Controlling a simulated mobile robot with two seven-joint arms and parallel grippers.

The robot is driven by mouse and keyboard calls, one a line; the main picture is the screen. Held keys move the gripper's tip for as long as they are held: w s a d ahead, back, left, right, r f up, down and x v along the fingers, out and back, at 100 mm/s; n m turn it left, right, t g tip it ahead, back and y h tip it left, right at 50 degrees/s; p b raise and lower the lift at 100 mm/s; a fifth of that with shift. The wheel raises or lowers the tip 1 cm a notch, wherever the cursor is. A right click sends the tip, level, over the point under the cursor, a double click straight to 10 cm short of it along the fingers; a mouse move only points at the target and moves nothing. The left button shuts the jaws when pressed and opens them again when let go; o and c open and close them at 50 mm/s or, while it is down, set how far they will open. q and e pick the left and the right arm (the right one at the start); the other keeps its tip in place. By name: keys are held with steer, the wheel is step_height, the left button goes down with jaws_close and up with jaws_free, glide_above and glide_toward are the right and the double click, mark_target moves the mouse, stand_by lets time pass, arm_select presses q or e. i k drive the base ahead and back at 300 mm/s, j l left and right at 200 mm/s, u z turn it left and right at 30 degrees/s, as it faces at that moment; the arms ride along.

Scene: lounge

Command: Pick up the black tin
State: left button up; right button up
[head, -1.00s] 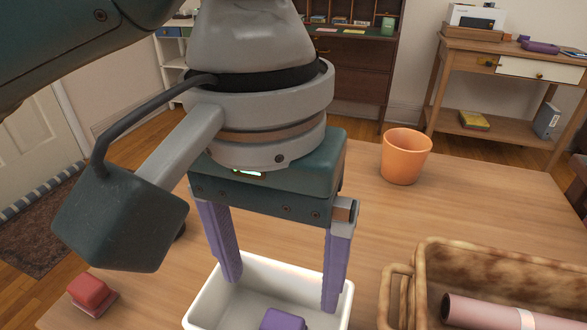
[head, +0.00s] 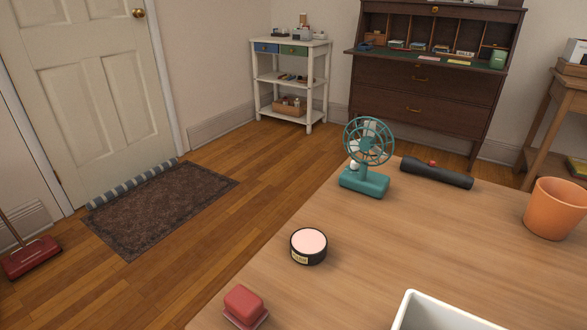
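The black tin (head: 308,257) is a short round tin with black sides, a pale label and a pale pink top. It lies flat near the left edge of the wooden table (head: 420,240), between a red block and a teal fan. Nothing touches it. Neither of my grippers shows in the head view now, so I cannot see where they are relative to the tin.
The red block (head: 243,305) sits at the near left. An orange pot (head: 554,208) is at right. A white bin (head: 435,316) is partly cut off below. Table around the tin is clear.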

mark_target(308, 247)
steer(key=i+j+z, duration=0.45)
steer(key=i+j, duration=0.15)
steer(key=j, duration=0.35)
